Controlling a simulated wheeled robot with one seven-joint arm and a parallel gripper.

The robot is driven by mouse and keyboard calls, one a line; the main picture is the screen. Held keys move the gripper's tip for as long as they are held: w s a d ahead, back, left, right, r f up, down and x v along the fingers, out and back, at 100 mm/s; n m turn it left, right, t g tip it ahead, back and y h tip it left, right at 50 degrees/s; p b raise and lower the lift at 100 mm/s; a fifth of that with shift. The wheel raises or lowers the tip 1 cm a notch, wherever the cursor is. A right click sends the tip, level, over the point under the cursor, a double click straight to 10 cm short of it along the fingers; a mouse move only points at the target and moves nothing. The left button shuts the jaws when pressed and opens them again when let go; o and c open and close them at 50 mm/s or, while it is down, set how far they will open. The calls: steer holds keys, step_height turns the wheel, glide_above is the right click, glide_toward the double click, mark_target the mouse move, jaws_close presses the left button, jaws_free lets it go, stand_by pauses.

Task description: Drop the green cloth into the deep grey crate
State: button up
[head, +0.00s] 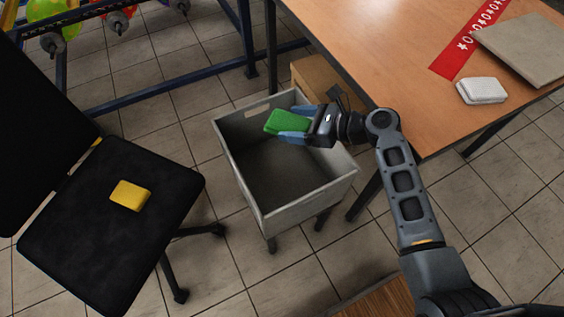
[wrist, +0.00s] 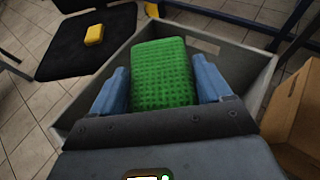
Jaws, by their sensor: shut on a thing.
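The green cloth (head: 287,122) is a folded, textured pad held between the blue fingers of my gripper (head: 292,134). In the wrist view the green cloth (wrist: 162,75) sits between both fingers of my gripper (wrist: 162,88), which is shut on it. The deep grey crate (head: 310,205) stands below, open at the top, and the cloth is over its opening. The crate's rim also shows around the cloth in the wrist view (wrist: 235,52). The visible part of the crate's inside looks empty.
A black chair (head: 120,225) with a yellow cloth (head: 130,195) on its seat stands left of the crate. A wooden table (head: 400,60) at right holds a white cloth (head: 482,91), a red banner (head: 462,45) and a grey board (head: 530,50). A cardboard box (head: 315,78) is behind the crate.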

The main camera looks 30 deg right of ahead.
step_height(320, 180, down, 6)
steer(key=b, duration=0.7)
steer(key=shift+b, duration=0.4)
steer(key=o, duration=1)
steer(key=shift+c, duration=0.2)
steer(key=shift+r, duration=0.1)
step_height(320, 180, up, 6)
steer(key=p, duration=0.8)
steer(key=shift+r, duration=0.1)
steer(key=shift+s+a+f+m+t+h+b, duration=0.2)
steer(key=shift+s+f+m+t+h+b, duration=0.3)
steer(key=shift+m+h+b, duration=0.95)
steer(key=shift+s+a+f+m+t+h+b, duration=0.25)
steer(key=shift+s+m+t+h+b, duration=0.4)
steer(key=shift+m+h+b, duration=0.8)
steer(key=shift+s+a+f+m+t+h+b, duration=0.2)
steer(key=shift+s+f+m+t+h+b, duration=0.3)
steer(key=shift+m+h+b, duration=0.95)
